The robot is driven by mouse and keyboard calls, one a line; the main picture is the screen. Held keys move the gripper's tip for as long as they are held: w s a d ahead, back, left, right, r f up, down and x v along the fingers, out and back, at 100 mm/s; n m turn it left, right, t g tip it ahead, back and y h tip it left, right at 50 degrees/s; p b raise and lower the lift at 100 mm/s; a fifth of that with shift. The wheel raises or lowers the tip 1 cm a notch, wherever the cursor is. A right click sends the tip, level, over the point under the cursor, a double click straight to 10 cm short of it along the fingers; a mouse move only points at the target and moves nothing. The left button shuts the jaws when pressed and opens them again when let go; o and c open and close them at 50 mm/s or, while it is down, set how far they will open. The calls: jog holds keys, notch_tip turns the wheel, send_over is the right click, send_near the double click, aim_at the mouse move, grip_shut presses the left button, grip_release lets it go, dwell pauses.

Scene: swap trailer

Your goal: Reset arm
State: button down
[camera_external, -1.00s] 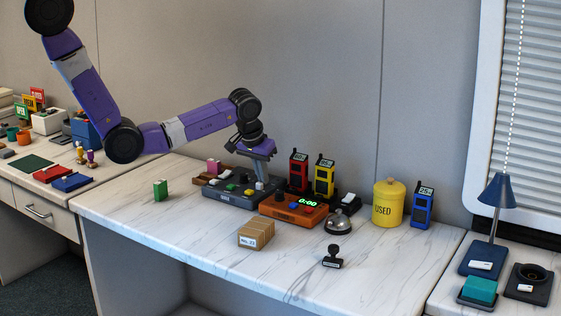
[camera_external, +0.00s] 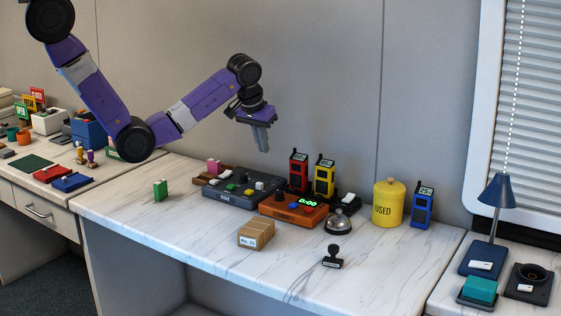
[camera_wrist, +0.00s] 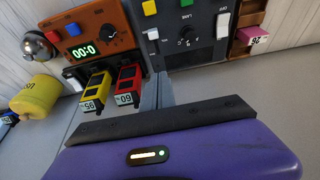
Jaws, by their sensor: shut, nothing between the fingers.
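My gripper (camera_external: 261,139) hangs in the air above the back of the marble-topped desk, in front of the wall. Its fingers point down, are closed together and hold nothing. Below it sits a dark grey control box (camera_external: 228,195) with coloured buttons. The orange timer box (camera_external: 284,212), reading 0:00, stands to its right. In the wrist view the fingers (camera_wrist: 165,90) show near the middle, with the orange box (camera_wrist: 118,22) and the grey box (camera_wrist: 200,52) beyond them. My gripper touches neither box.
Red (camera_external: 298,172) and yellow (camera_external: 324,177) handsets stand behind the orange box. The desk's front left is clear.

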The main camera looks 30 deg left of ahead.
jog(key=shift+r, duration=0.1)
dwell(0.6)
jog(key=w+d+r+m+t+h, duration=0.2)
jog(key=w+d+r+t+h, duration=0.15)
jog(key=w+r, duration=0.2)
jog(key=s+a+r+m+t+h, duration=0.1)
jog(key=s+a+r+t+h, duration=0.1)
jog(key=s+a+t, duration=1.1)
jog(key=s+a+n+g+y, duration=0.1)
jog(key=s+a+g, duration=0.1)
jog(key=s+a, duration=0.3)
jog(key=s+a+n+g+y, duration=0.1)
jog(key=s+a, duration=0.4)
jog(key=s, duration=0.8)
jog(key=s+a+n+g+y, duration=0.1)
jog(key=s+a+g+y, duration=0.1)
jog(key=s+a, duration=0.4)
jog(key=s+y, duration=0.1)
jog(key=s, duration=0.2)
jog(key=shift+r+g, duration=0.3)
jog(key=shift+g, duration=0.05)
jog(key=shift+y, duration=0.25)
